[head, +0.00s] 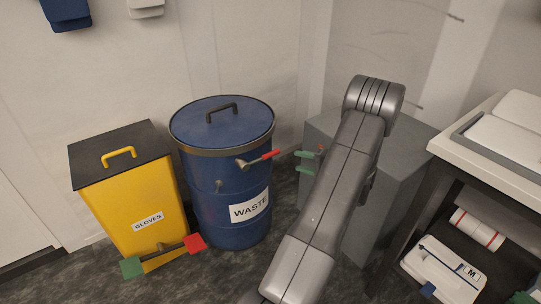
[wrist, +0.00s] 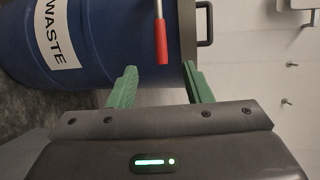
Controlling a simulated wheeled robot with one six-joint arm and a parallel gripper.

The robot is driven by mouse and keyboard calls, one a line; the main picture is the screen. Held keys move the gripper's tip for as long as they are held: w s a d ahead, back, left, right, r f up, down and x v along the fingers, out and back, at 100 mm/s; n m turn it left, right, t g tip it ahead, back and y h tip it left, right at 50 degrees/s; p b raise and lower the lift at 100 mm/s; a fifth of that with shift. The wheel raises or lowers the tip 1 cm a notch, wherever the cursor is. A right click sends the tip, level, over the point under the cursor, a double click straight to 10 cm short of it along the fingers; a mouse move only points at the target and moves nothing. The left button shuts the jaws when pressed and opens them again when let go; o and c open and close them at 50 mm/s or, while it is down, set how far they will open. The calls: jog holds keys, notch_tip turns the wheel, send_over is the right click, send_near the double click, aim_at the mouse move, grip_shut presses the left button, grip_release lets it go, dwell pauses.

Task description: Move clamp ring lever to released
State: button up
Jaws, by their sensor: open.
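The clamp ring lever (head: 258,159) has a metal shank and a red grip. It sticks out to the right from the metal clamp ring (head: 222,148) under the lid of the blue WASTE drum (head: 200,200). In the wrist view the lever's red grip (wrist: 162,42) points down the picture, toward the space between my fingers. My gripper (head: 311,162) has green fingers and is just right of the red grip. In the wrist view my gripper (wrist: 157,80) is open and empty, with the grip's tip just beyond the fingertips, apart from them.
A yellow GLOVES bin (head: 140,220) with red and green pedals stands left of the drum. A grey cabinet (head: 400,160) stands behind my arm. A bench (head: 480,130) with a lower shelf is at the right. Dark floor lies in front.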

aim_at(273, 156)
jog(key=b+x, duration=0.3)
jog(key=x, duration=1)
jog(key=shift+w+a, duration=0.15)
jog(key=shift+a, duration=0.25)
grip_shut()
